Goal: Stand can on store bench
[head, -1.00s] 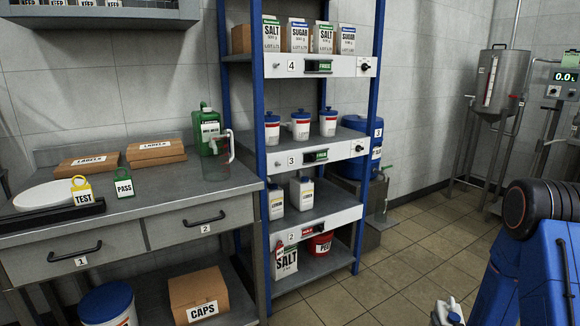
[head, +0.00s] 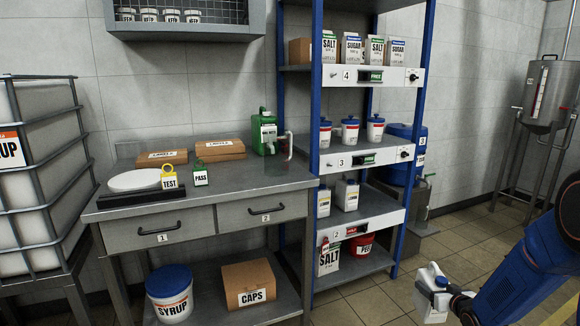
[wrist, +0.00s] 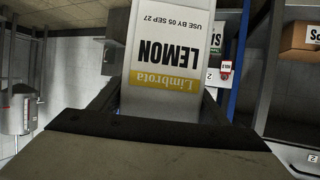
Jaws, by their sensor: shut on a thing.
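A white can (head: 430,300) with a dark blue cap is held at the lower right of the head view. In the wrist view its label reads LEMON Limbrota (wrist: 165,50), upside down. My gripper (head: 449,292) is shut on this can, with a finger on each side of it in the wrist view. The can is in the air, apart from the bench. The grey steel bench (head: 235,185) with drawers 1 and 2 stands at the left.
The bench top bears a white round plate (head: 134,180), TEST and PASS tags, two LABELS boxes (head: 220,148), a green can (head: 264,132) and a clear jug. A blue-posted shelf (head: 316,110) adjoins its right side; two similar white cans (head: 347,195) stand there. A caged SYRUP tank (head: 35,150) is left.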

